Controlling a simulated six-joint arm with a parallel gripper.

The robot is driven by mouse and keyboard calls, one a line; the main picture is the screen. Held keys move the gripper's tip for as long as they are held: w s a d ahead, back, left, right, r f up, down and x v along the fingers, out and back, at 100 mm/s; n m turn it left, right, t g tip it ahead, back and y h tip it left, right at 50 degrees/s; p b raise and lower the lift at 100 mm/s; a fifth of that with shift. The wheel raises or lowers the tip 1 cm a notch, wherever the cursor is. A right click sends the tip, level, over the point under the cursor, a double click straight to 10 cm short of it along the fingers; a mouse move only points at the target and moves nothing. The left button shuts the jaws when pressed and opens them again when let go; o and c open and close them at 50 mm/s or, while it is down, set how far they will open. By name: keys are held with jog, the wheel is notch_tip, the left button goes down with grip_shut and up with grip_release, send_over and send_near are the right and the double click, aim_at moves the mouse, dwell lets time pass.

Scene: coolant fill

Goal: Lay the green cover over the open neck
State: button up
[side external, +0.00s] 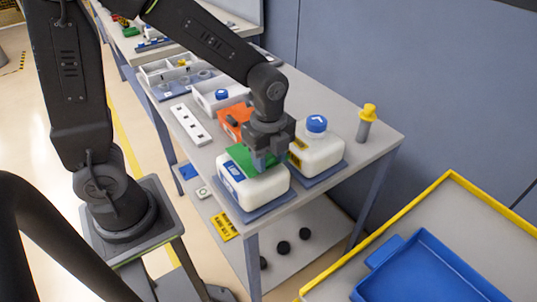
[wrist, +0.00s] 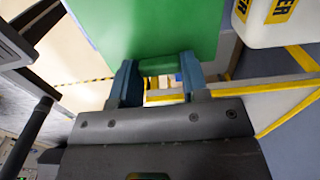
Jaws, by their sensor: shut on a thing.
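My gripper (side external: 262,157) is shut on the green cover (side external: 238,156). In the wrist view my gripper (wrist: 160,80) has its two blue-grey fingers at the near edge of the green cover (wrist: 150,30), which spreads flat beyond them. In the side view the cover is over the top of the front white jug (side external: 258,190), which has a blue label. I cannot tell whether the cover touches the jug. No open neck is visible on this jug; the cover and gripper hide part of its top.
A second white jug (side external: 318,152) with a blue cap (side external: 316,124) stands close to the right. Behind are an orange box (side external: 235,120), a white bin (side external: 215,98) and a white holed strip (side external: 190,125). A yellow-topped grey bottle (side external: 366,122) stands near the right table edge.

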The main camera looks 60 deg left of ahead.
jog(key=o, duration=0.9)
notch_tip(320, 180, up, 11)
jog(key=s+a+r+n+t, duration=0.1)
jog(key=s+a+n+t, duration=0.1)
jog(key=s+n, duration=0.3)
jog(key=s+a+r+n+t, duration=0.1)
jog(key=s+n+t, duration=0.2)
jog(key=n, duration=1)
jog(key=shift+s+a+r+t, duration=0.2)
jog(key=shift+s+a+t, duration=0.15)
jog(key=shift+s, duration=0.75)
